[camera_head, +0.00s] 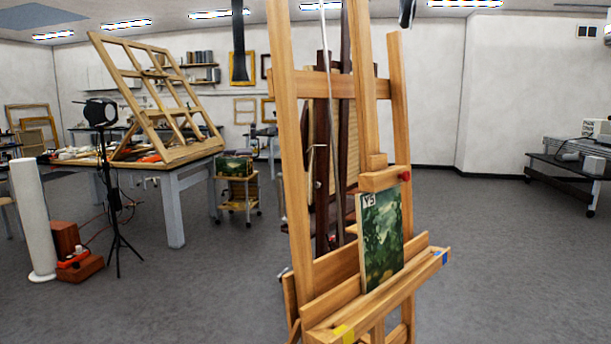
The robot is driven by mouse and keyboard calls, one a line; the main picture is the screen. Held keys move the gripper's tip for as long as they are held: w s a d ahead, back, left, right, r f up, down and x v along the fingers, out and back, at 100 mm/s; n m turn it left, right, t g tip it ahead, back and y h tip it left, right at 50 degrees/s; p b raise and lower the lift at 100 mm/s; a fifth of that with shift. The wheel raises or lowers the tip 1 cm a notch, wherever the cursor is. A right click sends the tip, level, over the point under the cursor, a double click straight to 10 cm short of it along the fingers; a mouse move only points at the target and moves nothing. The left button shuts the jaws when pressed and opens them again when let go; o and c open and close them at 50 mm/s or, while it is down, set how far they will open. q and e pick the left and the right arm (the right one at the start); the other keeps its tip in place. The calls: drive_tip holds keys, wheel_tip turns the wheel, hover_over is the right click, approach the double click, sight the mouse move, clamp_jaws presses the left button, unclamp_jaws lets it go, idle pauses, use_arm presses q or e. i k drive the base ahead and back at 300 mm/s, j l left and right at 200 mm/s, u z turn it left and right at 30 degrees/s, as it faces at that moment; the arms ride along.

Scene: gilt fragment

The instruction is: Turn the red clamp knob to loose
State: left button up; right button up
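The red clamp knob (405,176) is small and round. It sits on the right end of the wooden top clamp (381,180) of a tall wooden easel (291,150). Whether the knob is tight or loose cannot be told. A small green painting (383,235) with a "Y5" label stands upright on the easel's lower ledge (405,285), with its top just below the clamp. Neither of my grippers shows in the head view.
A work table (175,178) with a slanted wooden frame (150,95) stands at the left. A lamp on a tripod (113,215), a white column (34,220) and a small cart (238,192) stand near it. The grey floor right of the easel is clear up to a bench (570,172).

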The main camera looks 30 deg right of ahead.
sight(406, 176)
drive_tip(key=l+u, duration=0.45)
drive_tip(key=l, duration=0.15)
drive_tip(key=l+u, duration=0.4)
drive_tip(key=l, duration=0.25)
drive_tip(key=k+l+u, duration=0.1)
drive_tip(key=l+u, duration=0.35)
drive_tip(key=l, duration=0.15)
